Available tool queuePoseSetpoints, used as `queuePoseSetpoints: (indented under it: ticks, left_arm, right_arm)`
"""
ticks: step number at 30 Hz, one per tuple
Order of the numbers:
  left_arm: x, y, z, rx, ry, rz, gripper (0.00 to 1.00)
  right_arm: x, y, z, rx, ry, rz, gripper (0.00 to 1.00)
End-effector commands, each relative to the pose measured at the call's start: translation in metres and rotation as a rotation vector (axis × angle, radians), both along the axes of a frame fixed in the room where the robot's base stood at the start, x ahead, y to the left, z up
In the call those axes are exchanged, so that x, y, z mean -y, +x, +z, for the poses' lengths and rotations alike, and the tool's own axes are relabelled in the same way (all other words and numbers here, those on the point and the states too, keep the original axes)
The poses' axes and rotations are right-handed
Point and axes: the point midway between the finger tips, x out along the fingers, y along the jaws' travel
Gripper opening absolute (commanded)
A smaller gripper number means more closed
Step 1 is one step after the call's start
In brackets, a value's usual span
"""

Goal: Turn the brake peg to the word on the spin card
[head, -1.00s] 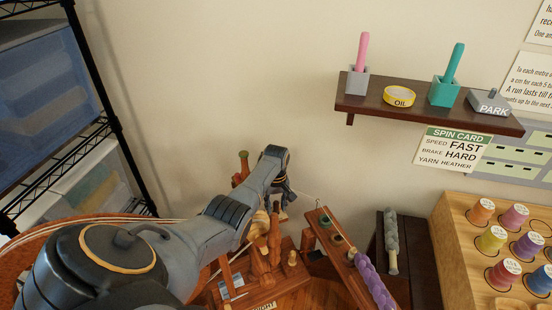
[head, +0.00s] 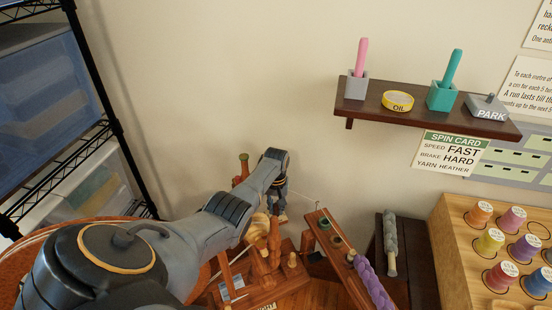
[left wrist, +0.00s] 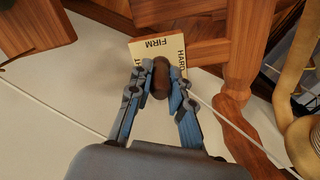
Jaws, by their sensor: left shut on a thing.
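The spin card (head: 450,152) hangs on the wall under the shelf and reads SPEED FAST, BRAKE HARD, YARN HEATHER. In the left wrist view my left gripper (left wrist: 160,82) is shut on the dark brown brake peg (left wrist: 160,72), one finger on each side. Behind the peg is a cream label plate (left wrist: 147,49) with FIRM along its top and HARD down its right side; its left part is mostly hidden by the finger. In the head view my left gripper (head: 281,212) points down behind the wooden spinning wheel frame (head: 262,284). My right gripper is not in view.
A dark shelf (head: 420,118) holds a pink stick and a teal stick in holders, an oil tin (head: 398,100) and a grey PARK block (head: 488,107). A wooden rack (head: 462,280) of thread spools stands right. A wire rack (head: 112,100) stands left. Thin cord passes near the gripper.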

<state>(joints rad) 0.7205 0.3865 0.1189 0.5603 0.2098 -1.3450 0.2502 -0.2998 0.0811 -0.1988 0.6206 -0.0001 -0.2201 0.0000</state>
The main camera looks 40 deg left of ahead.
Motion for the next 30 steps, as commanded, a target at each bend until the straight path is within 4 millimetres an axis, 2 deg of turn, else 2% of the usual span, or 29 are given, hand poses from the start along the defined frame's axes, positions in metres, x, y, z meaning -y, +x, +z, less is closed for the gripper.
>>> queuePoseSetpoints:
  ticks: [15,22,30]
  left_arm:
    - [0.0006,-0.0003,-0.0002,-0.002,-0.001,-0.459,0.0]
    - [0.0006,-0.0003,-0.0004,-0.002,-0.001,-0.593,0.0]
    - [0.0006,-0.0003,-0.0004,-0.002,-0.001,-0.667,0.0]
  right_arm:
    - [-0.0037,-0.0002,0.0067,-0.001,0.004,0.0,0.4]
    - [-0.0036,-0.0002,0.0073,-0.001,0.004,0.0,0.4]
    - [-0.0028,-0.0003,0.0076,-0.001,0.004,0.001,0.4]
